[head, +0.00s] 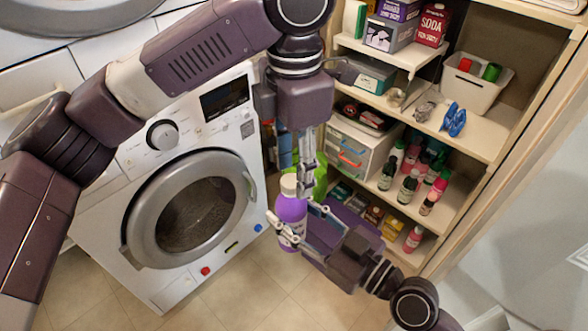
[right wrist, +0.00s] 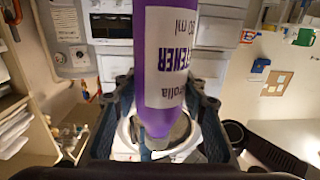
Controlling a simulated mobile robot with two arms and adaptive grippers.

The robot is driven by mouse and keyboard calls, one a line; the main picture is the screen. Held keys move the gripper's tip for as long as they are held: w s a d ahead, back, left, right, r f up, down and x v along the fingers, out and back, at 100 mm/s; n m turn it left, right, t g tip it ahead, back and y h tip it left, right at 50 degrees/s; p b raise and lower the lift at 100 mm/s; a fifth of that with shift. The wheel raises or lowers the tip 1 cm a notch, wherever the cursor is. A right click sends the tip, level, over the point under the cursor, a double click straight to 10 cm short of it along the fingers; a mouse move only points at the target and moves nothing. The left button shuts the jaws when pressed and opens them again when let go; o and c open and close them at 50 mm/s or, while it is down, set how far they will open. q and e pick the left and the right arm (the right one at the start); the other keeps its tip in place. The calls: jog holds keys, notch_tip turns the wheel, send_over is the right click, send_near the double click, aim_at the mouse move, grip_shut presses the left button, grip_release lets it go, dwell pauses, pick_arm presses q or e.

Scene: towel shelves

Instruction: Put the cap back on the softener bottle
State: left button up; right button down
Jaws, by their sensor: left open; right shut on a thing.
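The purple softener bottle (head: 291,213) stands upright in front of the washing machine's right side. A pale cap (head: 289,185) shows at its top; I cannot tell whether it is fully seated. My right gripper (head: 296,226) is shut on the bottle's body. In the right wrist view the bottle (right wrist: 180,60) runs between the fingers of my right gripper (right wrist: 157,108), its white label facing the camera. My left gripper (head: 307,167) points down, open, just above and to the right of the cap.
The white washing machine (head: 225,260) stands behind on the left. A shelf unit (head: 480,140) on the right holds boxes, a white bin (head: 476,88), a blue clip-like item (head: 453,120) and several small bottles. A green container (head: 320,182) is close behind my left gripper. Floor in front is clear.

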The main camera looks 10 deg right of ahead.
pick_arm(q)
jog(key=shift+r, duration=1.8)
jog(key=shift+c, duration=0.4)
